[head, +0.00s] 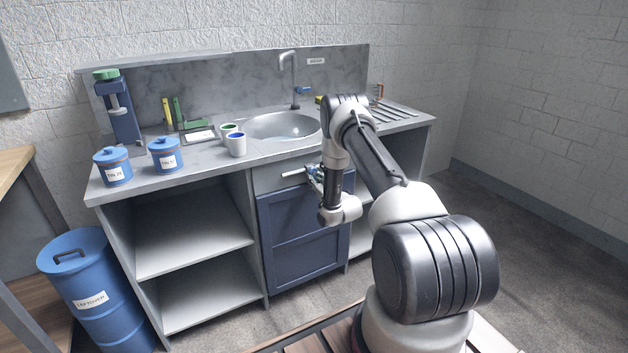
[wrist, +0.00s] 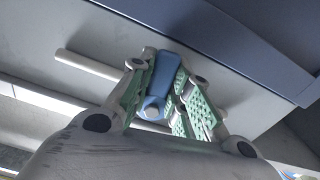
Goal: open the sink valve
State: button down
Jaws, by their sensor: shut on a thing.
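The sink valve shows in the wrist view as a blue lever (wrist: 164,72) in front of a pale horizontal pipe (wrist: 92,66). The pipe also sticks out to the left in the head view (head: 293,174), just above the blue cabinet door and below the sink. My gripper (wrist: 166,82) has its green-padded fingers on both sides of the blue lever and is shut on it. In the head view my gripper (head: 316,178) is small and partly hidden by my wrist. The lever's exact angle to the pipe is hard to tell.
The sink basin (head: 283,127) and faucet (head: 290,78) are above on the counter. The blue door (head: 292,245) is closed below the valve. Open shelves (head: 195,240) lie to the left. Blue tins (head: 113,168), cups (head: 236,146) and a blue drum (head: 85,285) stand further left.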

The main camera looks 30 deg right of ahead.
jog(key=n, duration=0.2)
jog(key=d+n, duration=0.1)
jog(key=n, duration=0.1)
jog(key=shift+r, duration=0.15)
jog(key=shift+d+r+n, duration=0.25)
jog(key=shift+r+n, duration=0.15)
jog(key=shift+n, duration=1.65)
jog(key=shift+d+r+n, duration=0.25)
jog(key=shift+r+n, duration=0.2)
jog(key=shift+n, duration=1.65)
jog(key=shift+d+r+n, duration=0.25)
jog(key=shift+r+n, duration=0.15)
jog(key=shift+n, duration=1.65)
jog(key=c, duration=1.3)
grip_release()
jog(key=s, duration=1.2)
jog(key=shift+d, duration=0.2)
